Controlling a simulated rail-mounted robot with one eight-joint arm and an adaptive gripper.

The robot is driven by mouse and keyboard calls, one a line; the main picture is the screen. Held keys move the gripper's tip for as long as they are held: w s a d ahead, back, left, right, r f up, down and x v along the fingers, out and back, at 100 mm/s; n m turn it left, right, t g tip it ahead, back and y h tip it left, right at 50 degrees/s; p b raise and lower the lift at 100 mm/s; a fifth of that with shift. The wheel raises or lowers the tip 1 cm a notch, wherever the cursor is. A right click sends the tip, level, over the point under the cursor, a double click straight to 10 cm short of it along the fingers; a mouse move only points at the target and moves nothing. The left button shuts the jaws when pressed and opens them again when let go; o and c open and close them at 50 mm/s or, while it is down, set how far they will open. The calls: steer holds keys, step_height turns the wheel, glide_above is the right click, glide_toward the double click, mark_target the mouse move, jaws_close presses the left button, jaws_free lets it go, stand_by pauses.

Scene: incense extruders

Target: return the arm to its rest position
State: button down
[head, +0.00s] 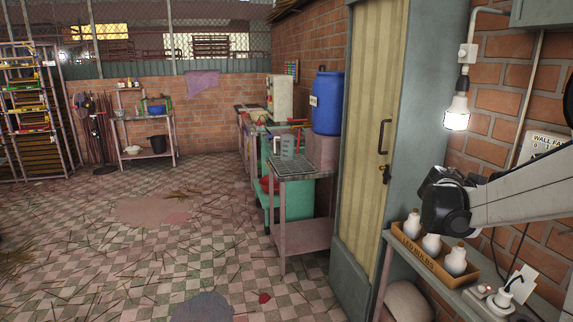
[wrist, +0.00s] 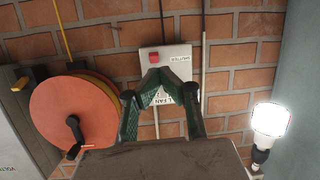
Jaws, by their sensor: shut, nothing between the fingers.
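My arm reaches in from the right edge in the head view, and its dark end joint (head: 446,203) is above the box of bulbs, in front of the brick wall. The fingers cannot be made out in that view. In the wrist view my gripper (wrist: 160,74) shows two green-padded fingers with their tips together and nothing between them. Behind the tips is a light switch box (wrist: 181,58) with a red button, on the brick wall. The fingers partly hide it and a white label below it. I cannot tell whether the fingertips touch the box.
A lit bulb (head: 457,112) hangs by the wall; it also shows in the wrist view (wrist: 270,119). A cardboard box (head: 424,258) of white bulbs stands on a side table. A tall cabinet (head: 372,140) is left of my arm. An orange disc (wrist: 72,112) is left of my fingers.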

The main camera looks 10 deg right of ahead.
steer(key=s+a+f+n+t+y, duration=0.1)
steer(key=s+a+f+n+y, duration=0.2)
steer(key=a, duration=1.2)
steer(key=s+a+f+n+t+y, duration=0.2)
steer(key=s+a+n+y, duration=0.4)
steer(key=a, duration=1)
steer(key=s+a+f+n+t+y, duration=0.1)
steer(key=s+a+f+n+y, duration=0.3)
steer(key=s+a, duration=0.5)
steer(key=a+n+y, duration=0.1)
steer(key=a+n, duration=0.1)
steer(key=a, duration=0.4)
steer(key=shift+a+f+t+y, duration=0.2)
steer(key=shift+f+t+y, duration=0.1)
steer(key=shift+t, duration=0.1)
